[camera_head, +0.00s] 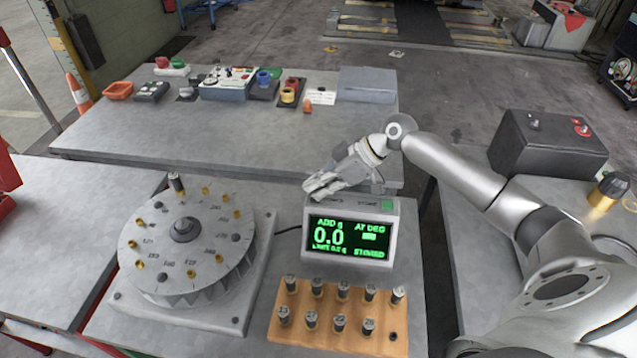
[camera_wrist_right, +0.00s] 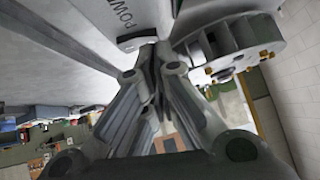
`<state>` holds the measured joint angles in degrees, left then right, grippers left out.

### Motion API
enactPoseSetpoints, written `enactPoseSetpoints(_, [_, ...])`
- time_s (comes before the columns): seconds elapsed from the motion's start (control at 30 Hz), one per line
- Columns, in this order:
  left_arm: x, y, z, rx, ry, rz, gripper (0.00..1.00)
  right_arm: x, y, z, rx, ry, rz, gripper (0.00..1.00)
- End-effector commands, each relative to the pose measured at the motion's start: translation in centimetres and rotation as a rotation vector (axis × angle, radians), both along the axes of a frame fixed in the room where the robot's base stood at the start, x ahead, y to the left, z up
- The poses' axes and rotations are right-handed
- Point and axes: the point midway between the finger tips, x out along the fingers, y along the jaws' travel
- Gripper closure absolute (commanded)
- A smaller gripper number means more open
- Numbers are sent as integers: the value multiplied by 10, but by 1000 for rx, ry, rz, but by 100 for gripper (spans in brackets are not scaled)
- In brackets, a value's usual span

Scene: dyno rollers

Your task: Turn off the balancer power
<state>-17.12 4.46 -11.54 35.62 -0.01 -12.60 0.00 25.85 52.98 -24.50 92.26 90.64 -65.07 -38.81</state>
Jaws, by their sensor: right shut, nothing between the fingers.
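The balancer's display box (camera_head: 394,240) stands on the near grey table. Its screen (camera_head: 349,238) is lit with green text, including "ADD g" and "0.0". My right gripper (camera_head: 320,187) is shut and empty, above the back left of the box's top. A green patch (camera_head: 388,205) shows on the box's top right. My left gripper is not in view.
The round rotor (camera_head: 183,229) with brass fittings is left of the box; it also shows in the right wrist view (camera_wrist_right: 240,45). A wooden block (camera_head: 340,345) with several weights stands in front. A black box (camera_head: 547,145) stands at right. The far bench (camera_head: 220,135) has a clear front half.

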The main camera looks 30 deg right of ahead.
Motion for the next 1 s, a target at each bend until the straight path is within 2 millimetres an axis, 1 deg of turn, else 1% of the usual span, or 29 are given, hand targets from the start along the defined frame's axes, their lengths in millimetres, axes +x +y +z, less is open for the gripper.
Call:
enactPoseSetpoints(0.1, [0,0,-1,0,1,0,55,-1,0,-2,-8,-9,1,100])
enactPoseSetpoints(0.23, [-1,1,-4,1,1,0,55,-4,2,-9,-50,-63,2,100])
enactPoseSetpoints(0.3, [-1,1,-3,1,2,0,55,-2,1,-6,-47,-58,-2,100])
enactPoseSetpoints(0.57, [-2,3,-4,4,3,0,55,-1,0,-6,-46,-57,-2,100])
enactPoseSetpoints(0.83, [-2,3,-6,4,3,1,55,9,-7,-5,-46,-57,-2,100])
enactPoseSetpoints(1.0, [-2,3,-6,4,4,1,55,10,-8,-4,-46,-57,-2,100])
